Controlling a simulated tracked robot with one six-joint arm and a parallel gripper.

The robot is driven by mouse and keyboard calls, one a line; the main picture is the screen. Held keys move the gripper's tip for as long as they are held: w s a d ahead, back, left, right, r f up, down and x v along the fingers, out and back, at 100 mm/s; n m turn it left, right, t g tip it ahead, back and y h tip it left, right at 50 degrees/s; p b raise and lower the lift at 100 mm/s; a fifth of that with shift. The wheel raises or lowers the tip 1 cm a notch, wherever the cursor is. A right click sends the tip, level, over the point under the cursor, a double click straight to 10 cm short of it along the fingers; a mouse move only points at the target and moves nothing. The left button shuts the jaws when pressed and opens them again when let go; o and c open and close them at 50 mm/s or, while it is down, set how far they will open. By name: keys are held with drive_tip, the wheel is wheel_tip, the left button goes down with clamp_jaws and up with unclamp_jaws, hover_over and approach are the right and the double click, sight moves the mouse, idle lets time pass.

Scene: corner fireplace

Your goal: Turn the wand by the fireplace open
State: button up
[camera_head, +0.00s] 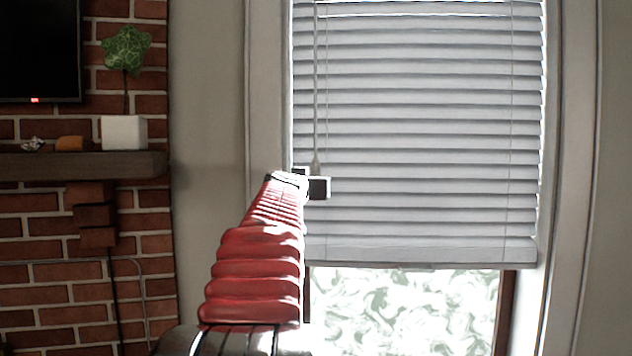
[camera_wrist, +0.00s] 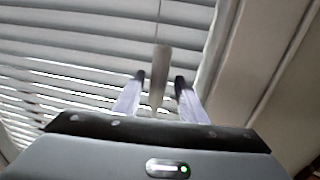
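The wand (camera_head: 317,140) is a thin grey rod that hangs along the left side of the white window blind (camera_head: 420,120). Its thicker lower end (camera_wrist: 160,70) is between the two fingers of my gripper (camera_wrist: 157,92) in the wrist view, with a small gap to each finger. My gripper (camera_head: 312,185) is open around the wand's lower end; in the head view my red-sleeved arm hides part of it. The blind's slats look mostly shut in the head view, with bright slits at lower left in the wrist view.
A window frame (camera_head: 268,90) borders the blind on the left. A brick fireplace wall (camera_head: 30,225) with a wooden mantel (camera_head: 80,166) stands farther left. A white planter (camera_head: 123,132) and a screen (camera_head: 40,45) are there. Bare glass (camera_head: 400,310) shows under the blind.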

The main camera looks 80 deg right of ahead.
drive_tip(key=d, duration=0.6)
drive_tip(key=shift+d, duration=0.2)
drive_tip(key=shift+c, duration=0.4)
drive_tip(key=shift+w, duration=0.1)
clamp_jaws()
